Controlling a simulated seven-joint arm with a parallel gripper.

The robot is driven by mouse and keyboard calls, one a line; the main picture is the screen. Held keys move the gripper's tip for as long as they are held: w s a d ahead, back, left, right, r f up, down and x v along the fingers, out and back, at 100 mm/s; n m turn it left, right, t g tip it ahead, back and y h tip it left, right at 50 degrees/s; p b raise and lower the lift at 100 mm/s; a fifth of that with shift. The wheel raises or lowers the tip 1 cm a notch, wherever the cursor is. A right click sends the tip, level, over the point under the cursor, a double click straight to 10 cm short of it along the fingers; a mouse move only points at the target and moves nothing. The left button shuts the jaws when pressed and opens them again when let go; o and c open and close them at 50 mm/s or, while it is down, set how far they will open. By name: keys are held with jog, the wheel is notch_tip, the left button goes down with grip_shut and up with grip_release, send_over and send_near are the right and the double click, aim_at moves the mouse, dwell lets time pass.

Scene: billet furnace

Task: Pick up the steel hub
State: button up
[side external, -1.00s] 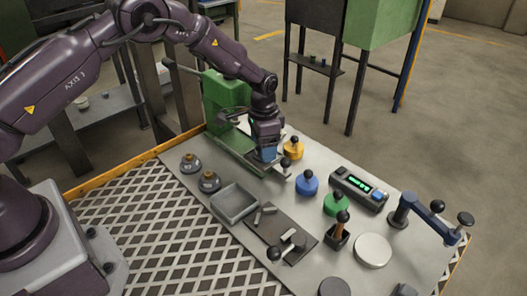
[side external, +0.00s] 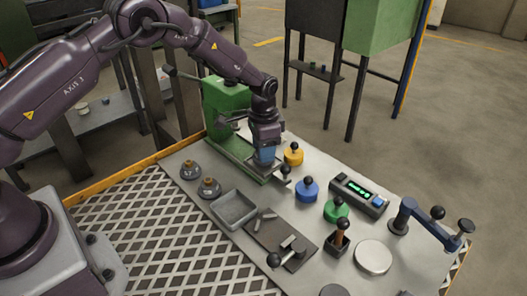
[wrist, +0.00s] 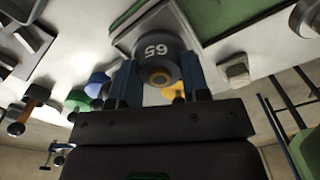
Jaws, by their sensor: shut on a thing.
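My gripper (side external: 266,160) is low over the green press at the back left of the work plate. The wrist view shows its two blue fingers (wrist: 158,72) on either side of a round dark grey steel hub (wrist: 152,46). The hub has a brass-coloured centre and a marking that looks like 65 in the picture. The gripper is shut on this hub. In the side view the hub is mostly hidden by the gripper, and I cannot tell whether it touches the surface below.
The green press (side external: 226,100) stands close behind my gripper. Yellow (side external: 293,156), blue (side external: 307,192) and green (side external: 336,211) knobbed pieces stand to the right. Two grey pieces with brass tops (side external: 209,190) and a grey tray (side external: 234,210) are at the left and front.

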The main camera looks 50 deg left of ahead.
jog(key=s+r+m, duration=0.2)
jog(key=s+r, duration=1)
jog(key=s, duration=0.2)
jog(key=w+f, duration=0.2)
jog(key=w, duration=0.2)
jog(key=w+f+m, duration=0.1)
jog(key=w+f, duration=0.2)
jog(key=w, duration=0.1)
jog(key=w+f+m, duration=0.1)
jog(key=w+f, duration=0.2)
jog(key=w, duration=0.1)
jog(key=shift+w+f, duration=0.15)
jog(key=shift+w, duration=0.2)
jog(key=shift+w+f, duration=0.55)
jog(key=shift+f, duration=0.05)
jog(key=shift+w+f, duration=0.1)
jog(key=shift+f, duration=1.5)
jog(key=shift+f, duration=0.1)
